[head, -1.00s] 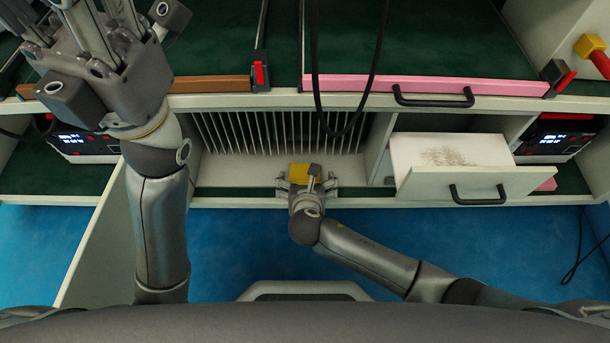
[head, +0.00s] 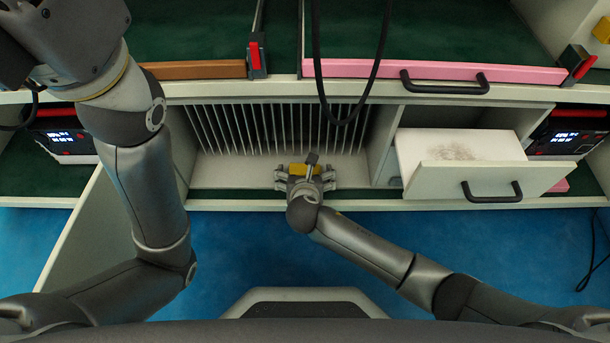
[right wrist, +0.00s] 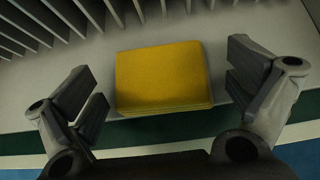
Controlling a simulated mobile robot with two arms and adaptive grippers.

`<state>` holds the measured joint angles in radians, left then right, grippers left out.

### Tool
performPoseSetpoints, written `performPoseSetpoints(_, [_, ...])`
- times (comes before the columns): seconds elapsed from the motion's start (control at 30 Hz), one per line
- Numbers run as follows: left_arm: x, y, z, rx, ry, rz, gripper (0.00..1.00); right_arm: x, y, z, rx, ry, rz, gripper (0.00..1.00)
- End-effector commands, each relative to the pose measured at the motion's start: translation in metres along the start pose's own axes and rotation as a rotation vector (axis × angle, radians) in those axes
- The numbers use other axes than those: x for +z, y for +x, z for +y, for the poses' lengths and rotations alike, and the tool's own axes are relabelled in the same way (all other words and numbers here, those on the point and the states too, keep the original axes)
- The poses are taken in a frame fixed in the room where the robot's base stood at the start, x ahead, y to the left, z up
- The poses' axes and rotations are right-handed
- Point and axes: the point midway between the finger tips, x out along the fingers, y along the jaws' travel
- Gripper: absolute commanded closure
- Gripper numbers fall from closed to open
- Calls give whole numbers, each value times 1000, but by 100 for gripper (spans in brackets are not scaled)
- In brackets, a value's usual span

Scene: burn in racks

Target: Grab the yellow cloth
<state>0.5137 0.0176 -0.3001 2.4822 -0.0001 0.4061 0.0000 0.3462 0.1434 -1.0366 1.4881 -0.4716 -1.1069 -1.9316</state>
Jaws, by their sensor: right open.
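The yellow cloth (head: 298,169) is a folded, block-like pad on the pale floor of the slotted compartment, near its front edge. In the right wrist view the cloth (right wrist: 163,75) lies flat between the fingers. My right gripper (head: 306,174) is open, with its fingers spread on either side of the cloth; gaps show on both sides in the right wrist view (right wrist: 165,88). The gripper hides part of the cloth in the head view. My left arm rises at the left, and its gripper fingers are out of the picture.
Upright grey slats (head: 270,130) stand behind the cloth. A white drawer (head: 490,180) hangs open to the right. An open door panel (head: 85,230) stands at the left. A black cable (head: 318,60) hangs above the compartment. Blue floor lies in front.

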Motion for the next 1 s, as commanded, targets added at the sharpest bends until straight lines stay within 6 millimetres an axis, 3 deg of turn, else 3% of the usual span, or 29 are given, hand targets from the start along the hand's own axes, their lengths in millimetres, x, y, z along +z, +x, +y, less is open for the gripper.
performPoseSetpoints(0.13, [0, 0, 0, 0, 0, 0, 60, 0, 0, 0, 0, 0, 0, 1])
performPoseSetpoints(0.47, [0, 0, 0, 0, 0, 0, 60, 0, 0, 0, 0, 0, 0, 41])
performPoseSetpoints(1.0, [2, 5, -2, -7, -3, 0, 60, 4, -6, 0, 0, 0, 1, 42])
